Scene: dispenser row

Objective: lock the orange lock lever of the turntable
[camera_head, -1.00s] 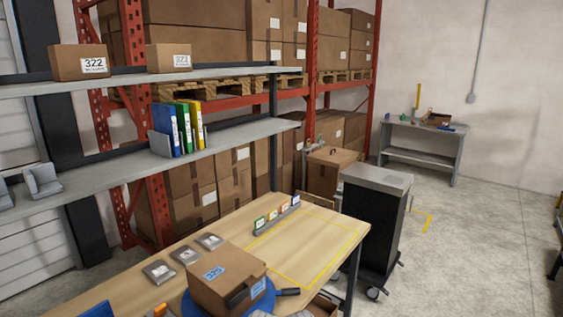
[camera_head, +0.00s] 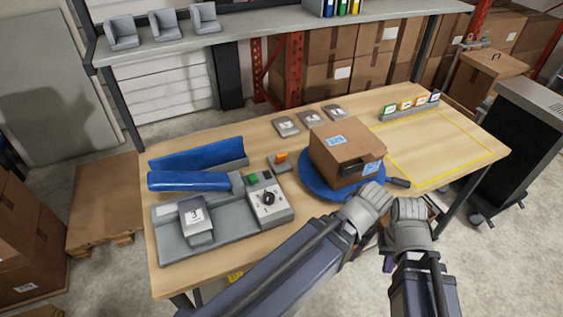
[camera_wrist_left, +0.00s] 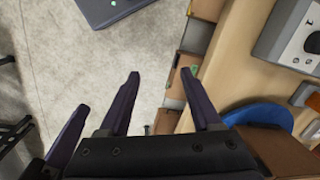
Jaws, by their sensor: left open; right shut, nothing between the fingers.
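The orange lock lever (camera_head: 281,157) sits on a small grey block at the left edge of the blue turntable (camera_head: 312,184). It also shows at the right edge of the left wrist view (camera_wrist_left: 301,94). A cardboard box (camera_head: 338,158) stands on the turntable, whose dark handle (camera_head: 399,183) sticks out to the right. My left gripper (camera_wrist_left: 160,74) is open and empty in the left wrist view, over the floor off the table's front edge. My right gripper (camera_head: 388,262) is beside it, shut and empty, partly hidden in the head view. Both are apart from the lever.
A grey control panel with a knob (camera_head: 268,199) and a blue trough (camera_head: 190,181) stand left of the lever. Several grey pads (camera_head: 312,117) lie behind it. A card rack (camera_head: 408,107) and a yellow-outlined free area (camera_head: 435,150) are on the right.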

